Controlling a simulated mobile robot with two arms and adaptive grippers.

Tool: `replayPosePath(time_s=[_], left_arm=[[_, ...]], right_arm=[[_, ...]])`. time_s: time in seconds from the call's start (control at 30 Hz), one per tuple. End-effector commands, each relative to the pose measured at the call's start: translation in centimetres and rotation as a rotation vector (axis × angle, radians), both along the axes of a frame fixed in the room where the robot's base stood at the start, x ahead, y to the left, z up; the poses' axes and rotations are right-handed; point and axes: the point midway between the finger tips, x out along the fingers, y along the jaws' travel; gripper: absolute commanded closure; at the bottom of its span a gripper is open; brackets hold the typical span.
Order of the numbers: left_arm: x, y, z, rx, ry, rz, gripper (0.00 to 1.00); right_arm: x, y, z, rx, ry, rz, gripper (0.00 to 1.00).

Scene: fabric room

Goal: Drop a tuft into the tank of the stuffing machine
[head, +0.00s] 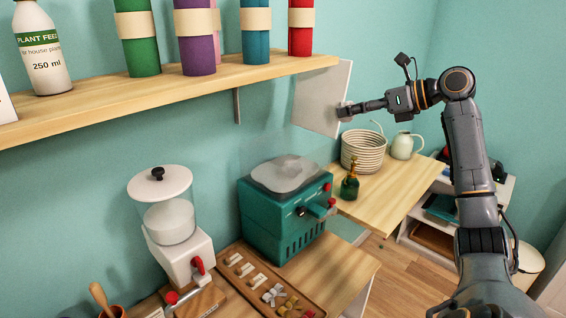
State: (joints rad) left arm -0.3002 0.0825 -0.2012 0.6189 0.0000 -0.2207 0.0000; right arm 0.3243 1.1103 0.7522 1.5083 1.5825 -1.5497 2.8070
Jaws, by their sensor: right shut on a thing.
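A white machine (183,255) with a red lever stands at the lower left. Its clear tank (168,222) holds pale matter and has a white lid (160,183) with a black knob on top. A teal machine (285,222) with red knobs stands to its right, with a pale mass under a clear top. I cannot tell for certain which is the stuffing machine. My left gripper is not in view.
A coiled basket (362,153), a green bottle (349,186) and a pale green jug (404,146) stand on the far bench. A wooden shelf (190,92) with fabric rolls overhangs the machines. A wooden tray (262,282) holds small parts.

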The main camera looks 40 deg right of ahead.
Motion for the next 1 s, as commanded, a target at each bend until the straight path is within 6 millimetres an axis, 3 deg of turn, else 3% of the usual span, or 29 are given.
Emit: replayPosePath(time_s=[0.37,0.5,0.9,1.0], left_arm=[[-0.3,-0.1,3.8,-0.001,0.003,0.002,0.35],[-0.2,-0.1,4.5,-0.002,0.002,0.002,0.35],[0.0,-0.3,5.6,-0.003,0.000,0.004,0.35],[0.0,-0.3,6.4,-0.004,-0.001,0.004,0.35]], right_arm=[[7.7,2.8,-3.0,0.004,0.003,0.003,0.66],[10.0,3.7,-5.9,0.004,0.004,0.002,0.66],[13.0,4.7,-9.9,0.002,0.003,0.002,0.66],[12.8,4.7,-11.5,0.002,0.007,0.000,0.66]])
